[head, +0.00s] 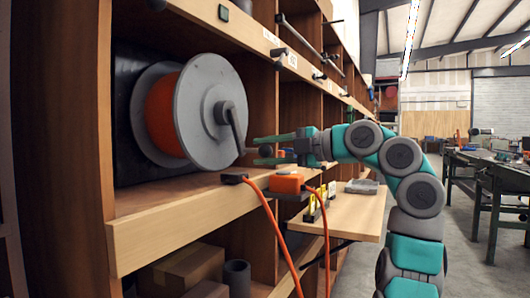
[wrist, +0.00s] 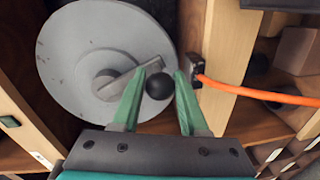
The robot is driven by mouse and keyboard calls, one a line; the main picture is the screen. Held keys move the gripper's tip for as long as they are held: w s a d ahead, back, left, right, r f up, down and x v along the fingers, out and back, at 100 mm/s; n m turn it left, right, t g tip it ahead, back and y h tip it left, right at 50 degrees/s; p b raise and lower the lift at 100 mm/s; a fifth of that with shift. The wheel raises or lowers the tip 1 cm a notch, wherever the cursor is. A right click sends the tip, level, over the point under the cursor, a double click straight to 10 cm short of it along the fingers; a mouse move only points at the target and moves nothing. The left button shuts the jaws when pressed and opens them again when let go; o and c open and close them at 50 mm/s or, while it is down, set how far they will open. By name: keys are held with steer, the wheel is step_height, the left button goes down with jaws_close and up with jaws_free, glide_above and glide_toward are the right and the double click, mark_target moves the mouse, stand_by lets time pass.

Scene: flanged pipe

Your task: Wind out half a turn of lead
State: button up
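A cable reel with a grey round flange (head: 210,112) stands in a shelf bay, orange lead (head: 162,115) wound on its drum. The flange also shows in the wrist view (wrist: 80,50). A grey crank arm (wrist: 122,80) runs from the hub to a black ball knob (wrist: 159,86). My gripper (head: 256,151) has its two green fingers on either side of the knob, with a small gap at the right finger in the wrist view. It looks open. Whether the left finger touches the knob cannot be told.
A black connector (head: 232,178) and an orange box (head: 287,184) with orange leads hanging sit at the shelf edge. A wooden board (head: 345,212) juts out to the right. Cardboard boxes (head: 183,268) are below. Workbenches (head: 488,170) stand across the aisle.

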steer(key=o, duration=0.4)
steer(key=b+v, duration=0.1)
steer(key=v, duration=0.6)
steer(key=shift+s+d, duration=0.15)
steer(key=shift+d, duration=0.2)
